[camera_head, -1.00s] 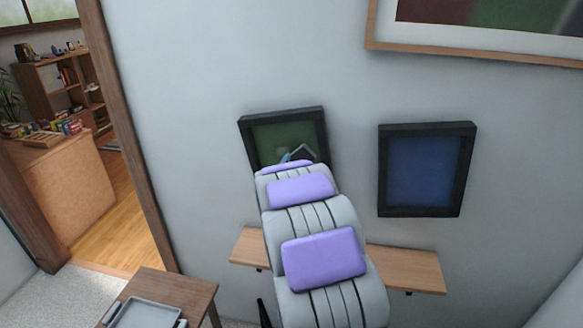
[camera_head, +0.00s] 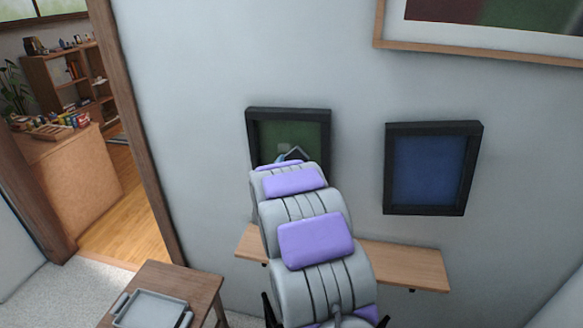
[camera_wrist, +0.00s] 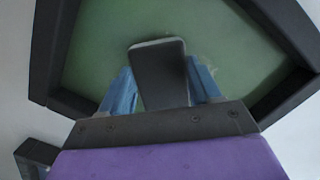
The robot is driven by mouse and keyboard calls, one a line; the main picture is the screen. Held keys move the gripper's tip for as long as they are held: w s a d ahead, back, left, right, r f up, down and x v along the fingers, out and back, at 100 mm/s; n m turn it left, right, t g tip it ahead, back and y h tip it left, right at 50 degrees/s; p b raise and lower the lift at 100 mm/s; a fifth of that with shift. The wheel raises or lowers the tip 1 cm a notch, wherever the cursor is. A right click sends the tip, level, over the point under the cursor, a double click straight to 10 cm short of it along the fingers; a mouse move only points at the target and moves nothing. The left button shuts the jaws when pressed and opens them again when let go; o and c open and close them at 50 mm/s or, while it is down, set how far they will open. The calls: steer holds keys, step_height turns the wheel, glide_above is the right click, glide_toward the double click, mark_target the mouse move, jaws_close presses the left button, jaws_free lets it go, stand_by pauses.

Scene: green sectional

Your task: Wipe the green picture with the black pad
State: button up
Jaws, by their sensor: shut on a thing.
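The green picture (camera_head: 271,134) hangs on the wall in a black frame, left of a blue one. My arm hides its lower part in the head view. In the wrist view the green surface (camera_wrist: 95,55) fills most of the frame, with faint pale marks near the pad. My gripper (camera_wrist: 162,88) is shut on the black pad (camera_wrist: 158,72), with a blue finger on each side of it. The pad is in front of the green surface, inside the frame's edges. I cannot tell whether it touches the surface.
A blue picture (camera_head: 431,168) in a black frame hangs to the right. A wooden shelf (camera_head: 405,266) runs along the wall below both. A small table (camera_head: 202,291) with a grey tray (camera_head: 150,310) stands at the lower left. A large framed picture (camera_head: 480,48) hangs above right.

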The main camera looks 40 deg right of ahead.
steer(key=s+d, duration=0.1)
steer(key=s+b, duration=0.1)
steer(key=s+d+b, duration=0.1)
steer(key=shift+s+d+r, duration=0.1)
steer(key=shift+d+r, duration=0.15)
steer(key=shift+d, duration=0.1)
stand_by(1.5)
steer(key=v, duration=0.5)
steer(key=shift+s+a+f, duration=0.1)
steer(key=shift+a+f, duration=0.25)
steer(key=shift+a, duration=0.2)
steer(key=shift+v, duration=1.45)
